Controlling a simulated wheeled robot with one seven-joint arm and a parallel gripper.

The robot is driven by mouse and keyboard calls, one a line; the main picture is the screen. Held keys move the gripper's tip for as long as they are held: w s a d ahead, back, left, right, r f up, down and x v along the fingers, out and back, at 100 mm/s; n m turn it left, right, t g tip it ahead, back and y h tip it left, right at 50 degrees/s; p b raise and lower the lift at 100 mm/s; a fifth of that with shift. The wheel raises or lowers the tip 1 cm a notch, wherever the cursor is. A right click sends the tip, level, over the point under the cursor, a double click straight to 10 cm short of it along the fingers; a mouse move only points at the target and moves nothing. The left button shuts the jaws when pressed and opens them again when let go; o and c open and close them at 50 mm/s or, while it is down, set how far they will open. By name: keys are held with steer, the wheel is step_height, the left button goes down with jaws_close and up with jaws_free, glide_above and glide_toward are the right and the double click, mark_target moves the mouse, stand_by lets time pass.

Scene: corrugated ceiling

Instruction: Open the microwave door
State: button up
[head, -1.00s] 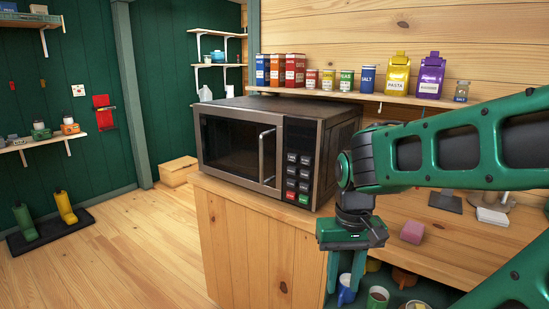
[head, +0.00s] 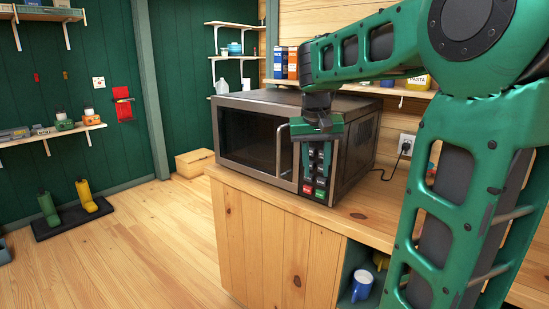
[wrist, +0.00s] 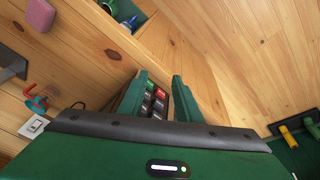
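The microwave (head: 352,118) stands on the wooden counter, its dark-windowed door (head: 245,138) shut flush with the body. The silver handle (head: 280,152) runs upright at the door's right side. My gripper (head: 314,178) points downward just right of the handle, in front of the button panel, and partly covers that panel. In the wrist view, my gripper (wrist: 158,78) has its two fingers apart with nothing held; the button panel (wrist: 153,99) shows between them. I cannot make out the handle in the wrist view, and whether a finger touches the microwave cannot be told.
The wooden counter (head: 375,222) has clear space right of the microwave. A wall socket (head: 405,145) with a cord is behind it. A shelf with boxes runs above. The floor (head: 150,235) left of the counter is open.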

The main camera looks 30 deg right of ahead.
steer(key=t, duration=0.2)
glide_toward(278, 150)
steer(key=shift+w+d+f, duration=0.1)
steer(key=shift+w+f, duration=0.05)
steer(key=shift+f, duration=0.4)
steer(key=x, duration=1)
steer(key=shift+w+d+f, duration=0.1)
steer(key=shift+d+f, duration=0.05)
steer(key=shift+f, duration=0.15)
steer(key=shift+c, duration=0.3)
